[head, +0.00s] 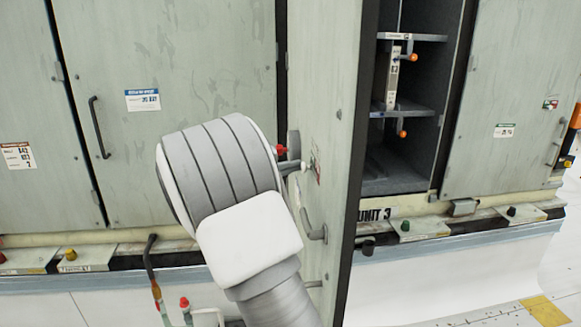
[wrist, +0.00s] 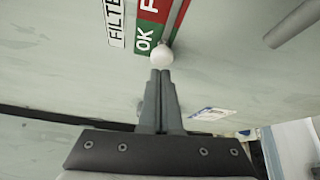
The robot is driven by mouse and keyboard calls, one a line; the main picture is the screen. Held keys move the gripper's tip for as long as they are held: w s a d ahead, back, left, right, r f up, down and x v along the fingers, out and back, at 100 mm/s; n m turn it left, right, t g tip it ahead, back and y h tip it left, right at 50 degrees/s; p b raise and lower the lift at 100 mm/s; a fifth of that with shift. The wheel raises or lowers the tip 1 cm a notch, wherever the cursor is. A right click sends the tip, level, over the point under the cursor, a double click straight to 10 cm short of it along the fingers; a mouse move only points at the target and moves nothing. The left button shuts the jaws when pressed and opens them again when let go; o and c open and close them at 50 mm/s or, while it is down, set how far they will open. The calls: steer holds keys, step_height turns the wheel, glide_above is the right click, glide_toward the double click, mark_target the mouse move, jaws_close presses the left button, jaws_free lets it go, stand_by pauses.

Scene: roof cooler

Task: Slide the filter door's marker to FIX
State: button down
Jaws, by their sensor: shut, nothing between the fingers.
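The filter door (head: 335,120) stands open, seen nearly edge-on in the head view. Its marker is a white round knob (wrist: 162,54) on a thin slide rail in the wrist view, beside the green OK field (wrist: 145,38). The red field (wrist: 150,8), its lettering cut off after F, lies farther up the rail. The knob also shows in the head view (head: 303,167). My gripper (wrist: 160,76) is shut and empty, its tips just below the knob; I cannot tell whether they touch it. In the head view my wrist hides most of the gripper.
A grey door handle (head: 312,225) sits low on the door and shows at upper right in the wrist view (wrist: 295,24). Right of the door is an open compartment with shelves (head: 402,112) and orange-knobbed levers. Closed cabinet doors (head: 200,60) stand behind my arm.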

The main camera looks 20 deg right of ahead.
steer(key=s+b, duration=0.1)
steer(key=s+a+b, duration=0.1)
steer(key=s, duration=0.1)
steer(key=s+b, duration=0.2)
steer(key=shift+s+a, duration=0.2)
steer(key=shift+a, duration=0.15)
steer(key=shift+w, duration=0.1)
